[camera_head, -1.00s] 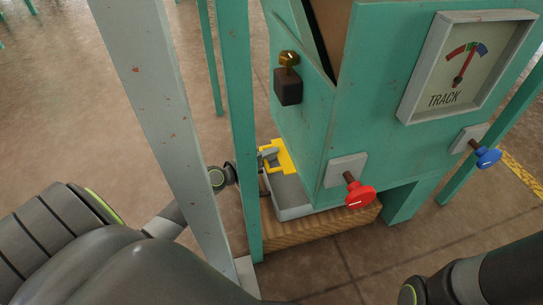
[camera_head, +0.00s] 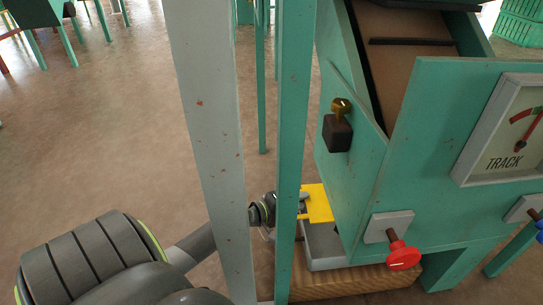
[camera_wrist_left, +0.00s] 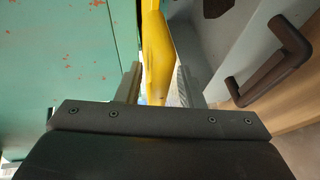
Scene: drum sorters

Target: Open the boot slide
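The slide's yellow part (camera_head: 319,204) sticks out at the lower left of the teal machine, above a grey tray (camera_head: 322,245). My left gripper (camera_head: 301,206) is beside it, partly hidden behind a teal post and the yellow part. In the left wrist view, the yellow part (camera_wrist_left: 155,50) runs between the two fingers of the left gripper (camera_wrist_left: 158,88). Narrow gaps show beside the yellow, so the fingers look apart and around it, not clamped. My right gripper is out of view.
A grey post (camera_head: 213,140) and a teal post (camera_head: 291,130) stand before my left forearm. A red knob (camera_head: 403,256) and a brass knob with a dark block (camera_head: 338,131) are on the machine. A dark handle (camera_wrist_left: 270,65) is right of the fingers.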

